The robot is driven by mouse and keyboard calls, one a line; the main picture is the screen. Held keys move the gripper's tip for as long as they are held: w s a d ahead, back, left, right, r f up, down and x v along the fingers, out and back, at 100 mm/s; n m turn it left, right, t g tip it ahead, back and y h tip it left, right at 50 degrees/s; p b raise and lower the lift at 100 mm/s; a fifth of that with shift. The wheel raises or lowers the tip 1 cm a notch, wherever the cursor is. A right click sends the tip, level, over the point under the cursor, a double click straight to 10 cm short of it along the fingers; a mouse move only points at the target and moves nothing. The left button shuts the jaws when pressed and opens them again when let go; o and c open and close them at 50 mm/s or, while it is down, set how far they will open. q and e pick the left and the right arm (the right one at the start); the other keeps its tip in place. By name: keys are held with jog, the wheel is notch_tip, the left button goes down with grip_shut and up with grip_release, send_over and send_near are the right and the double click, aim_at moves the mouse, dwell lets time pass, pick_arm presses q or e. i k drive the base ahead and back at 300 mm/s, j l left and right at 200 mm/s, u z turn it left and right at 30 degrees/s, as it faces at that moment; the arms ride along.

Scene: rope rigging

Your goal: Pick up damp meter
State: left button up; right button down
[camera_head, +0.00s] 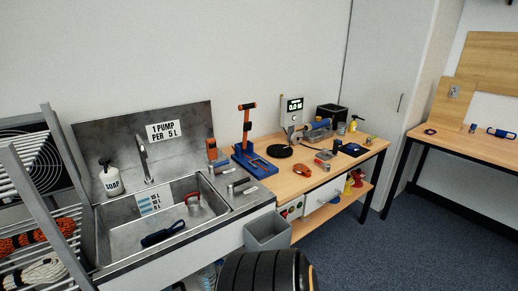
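I cannot tell for sure which object is the damp meter. An upright orange handheld device (211,149) with a dark lower part stands at the back right corner of the sink unit; it looks most like a meter. A smaller orange-red object (302,169) lies on the wooden bench (285,187). Neither of my grippers shows in this view, so their state is hidden.
A metal sink (120,239) with a soap bottle (110,179) is at left. A blue and orange stand (252,160) and a scale-like device with a display (290,121) are on the bench. A grey bin (268,235) stands in front. Blue carpet (420,240) is open at right.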

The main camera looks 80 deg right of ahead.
aim_at(212, 144)
jog(key=z, duration=2.25)
jog(key=u, duration=1.55)
jog(key=z, duration=1.55)
jog(key=i+l, duration=0.2)
jog(key=i, duration=0.3)
jog(key=i+l, duration=0.15)
jog(key=i, duration=0.3)
